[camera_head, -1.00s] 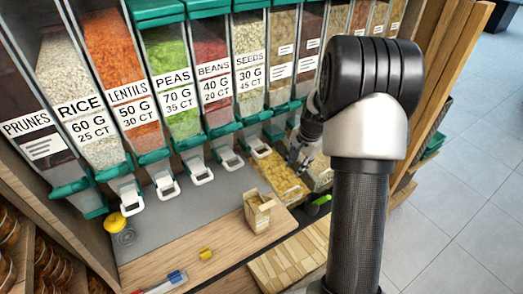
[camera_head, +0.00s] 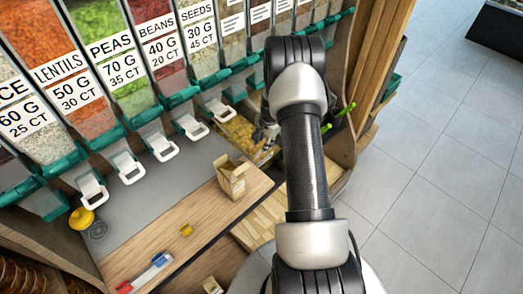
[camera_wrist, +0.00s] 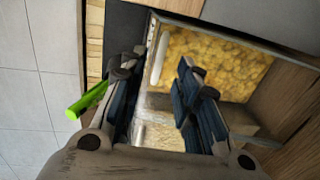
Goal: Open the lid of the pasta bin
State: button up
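The pasta bin (camera_wrist: 215,62) holds yellow pasta and fills the upper middle of the wrist view. A pale rim or lid edge (camera_wrist: 160,55) runs along its left side; I cannot tell whether the lid is shut. In the head view the bin (camera_head: 238,132) is low at the right end of the dispenser row, partly behind my arm. My gripper (camera_wrist: 159,78) is open, with its dark fingers spread on either side of the bin's left edge. I cannot tell whether they touch it. In the head view my gripper (camera_head: 268,133) is mostly hidden by my arm.
A green handle (camera_wrist: 88,100) lies left of my gripper. Dispensers with white chutes (camera_head: 160,148) line the wall. A small carton (camera_head: 231,180), a yellow piece (camera_head: 186,230) and markers (camera_head: 146,273) rest on the counter (camera_head: 205,212). Open tiled floor (camera_head: 440,150) lies right.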

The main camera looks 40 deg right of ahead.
jog(key=shift+w+f+b, duration=0.25)
jog(key=shift+f+b, duration=0.05)
jog(key=shift+f, duration=0.85)
jog(key=shift+w+f+b, duration=0.2)
jog(key=shift+f+b, duration=0.05)
jog(key=shift+f, duration=0.9)
grip_shut()
